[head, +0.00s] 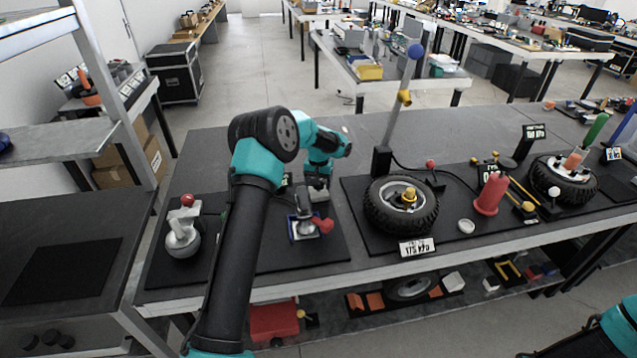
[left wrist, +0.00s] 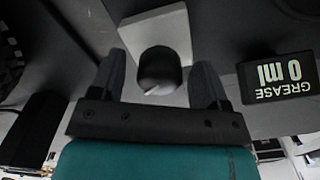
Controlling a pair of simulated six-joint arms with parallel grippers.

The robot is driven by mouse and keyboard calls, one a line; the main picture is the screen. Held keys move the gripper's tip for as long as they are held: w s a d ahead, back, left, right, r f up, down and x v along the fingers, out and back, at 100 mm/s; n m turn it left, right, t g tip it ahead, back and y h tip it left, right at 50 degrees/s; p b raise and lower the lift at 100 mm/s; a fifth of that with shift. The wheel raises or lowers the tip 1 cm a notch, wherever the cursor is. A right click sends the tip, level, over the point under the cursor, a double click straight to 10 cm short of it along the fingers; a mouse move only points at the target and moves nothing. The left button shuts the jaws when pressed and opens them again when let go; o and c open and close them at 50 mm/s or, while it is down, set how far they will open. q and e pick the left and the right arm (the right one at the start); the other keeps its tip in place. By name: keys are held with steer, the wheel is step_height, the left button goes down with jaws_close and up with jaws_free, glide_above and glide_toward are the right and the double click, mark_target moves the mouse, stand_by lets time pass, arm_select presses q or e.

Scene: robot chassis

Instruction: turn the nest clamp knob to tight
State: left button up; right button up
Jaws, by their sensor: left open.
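In the left wrist view a dark round knob (left wrist: 160,70) with a pale pointer mark stands in front of a light square plate (left wrist: 153,33). My left gripper (left wrist: 158,80) is open, with one finger on each side of the knob. Whether either finger touches it I cannot tell; gaps seem to show on both sides. In the head view my left gripper (head: 318,190) points down over the bench, just behind a small blue-and-silver fixture (head: 303,228) with a red handle (head: 323,225). The knob is hard to make out there. My right gripper is out of the picture.
A black sign reading "GREASE 0 ml" (left wrist: 280,77) stands close to the right finger. A silver ball-shaped piece with a red knob (head: 182,238) stands on the left of the mat. A tyre (head: 401,206) and a red cone (head: 490,195) stand on the right mat.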

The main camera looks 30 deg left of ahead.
arm_select(q)
steer(key=shift+r, duration=0.15)
step_height(320, 180, up, 17)
stand_by(0.6)
steer(key=n, duration=0.4)
steer(key=shift+r, duration=0.1)
stand_by(0.5)
step_height(320, 180, down, 18)
steer(key=shift+r, duration=0.25)
stand_by(0.5)
